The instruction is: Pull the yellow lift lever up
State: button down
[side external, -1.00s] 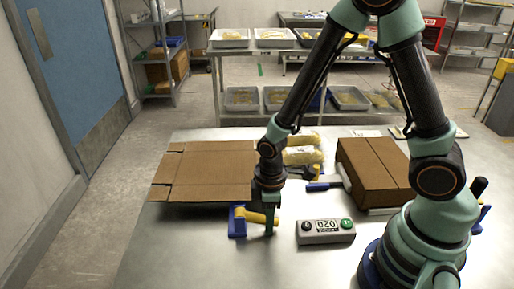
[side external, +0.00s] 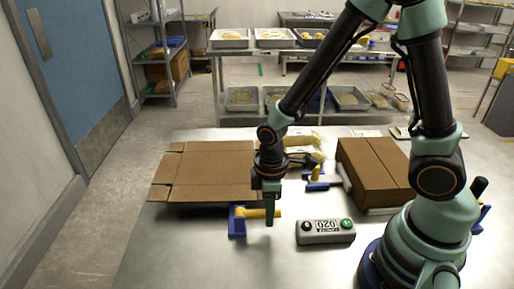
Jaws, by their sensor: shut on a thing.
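The yellow lift lever (side external: 256,213) sticks out to the right from its blue bracket (side external: 237,222) on the steel table. It lies about level. My gripper (side external: 269,218) points straight down and is shut on the lever near its free right end. The fingers hide part of the lever, and the fingertips reach a little below it.
A flattened cardboard sheet (side external: 205,172) lies behind the lever. A closed brown carton (side external: 374,168) stands at the right. The front left of the table is clear.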

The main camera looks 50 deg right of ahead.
jog(key=shift+r, duration=1.2)
grip_release()
jog(key=shift+r, duration=3.5)
